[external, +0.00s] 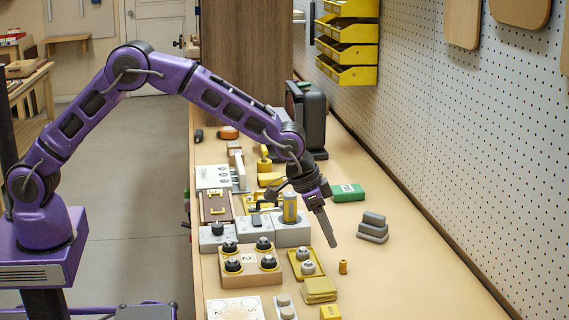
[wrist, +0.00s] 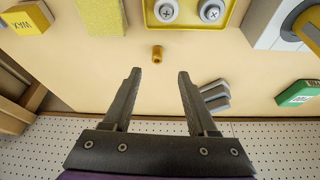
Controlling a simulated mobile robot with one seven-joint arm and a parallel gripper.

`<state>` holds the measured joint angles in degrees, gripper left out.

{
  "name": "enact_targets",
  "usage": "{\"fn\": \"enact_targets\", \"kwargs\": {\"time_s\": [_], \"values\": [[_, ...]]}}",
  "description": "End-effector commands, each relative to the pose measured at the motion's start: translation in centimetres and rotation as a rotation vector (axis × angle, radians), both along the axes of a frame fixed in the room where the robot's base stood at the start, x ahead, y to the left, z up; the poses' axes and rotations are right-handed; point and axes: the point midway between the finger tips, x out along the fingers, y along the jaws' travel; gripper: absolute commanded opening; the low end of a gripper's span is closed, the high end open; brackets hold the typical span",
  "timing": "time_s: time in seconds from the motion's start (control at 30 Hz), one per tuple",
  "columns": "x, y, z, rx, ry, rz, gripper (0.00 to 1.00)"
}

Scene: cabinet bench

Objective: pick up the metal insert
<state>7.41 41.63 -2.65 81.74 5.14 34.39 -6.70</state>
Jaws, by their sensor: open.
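The metal insert is a small brass-coloured cylinder (external: 343,267) standing on the bench, right of the yellow tray. In the wrist view the insert (wrist: 157,54) lies just beyond my fingertips, about midway between them. My gripper (external: 331,243) points down above the bench, a little behind the insert in the external view. In the wrist view my gripper (wrist: 158,73) is open, with nothing between its two dark fingers. The insert shows whole in both views and looks clear of the fingers.
A yellow tray (external: 293,258) with two grey round pieces and a yellow block (external: 320,290) stand left of the insert. Stacked grey blocks (external: 373,229) and a green box (external: 348,192) lie farther back. A pegboard wall (external: 450,150) bounds the right side. Bench right of the insert is clear.

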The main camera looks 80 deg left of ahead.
Motion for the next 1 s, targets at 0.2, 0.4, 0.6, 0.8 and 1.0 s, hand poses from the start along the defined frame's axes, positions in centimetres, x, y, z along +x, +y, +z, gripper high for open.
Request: {"fn": "enact_targets", "kwargs": {"time_s": [0.2, 0.4, 0.6, 0.8, 1.0], "values": [[1.2, -0.1, -2.8, 0.000, -0.001, 0.000, 0.58], [1.6, -0.4, -4.2, 0.000, 0.000, 0.000, 0.58], [2.7, -0.8, -7.0, 0.001, 0.000, 0.001, 0.58], [3.2, -0.8, -7.9, 0.000, -0.003, 0.000, 0.58], [3.1, -0.9, -7.9, 0.000, -0.002, 0.000, 0.53]]}}
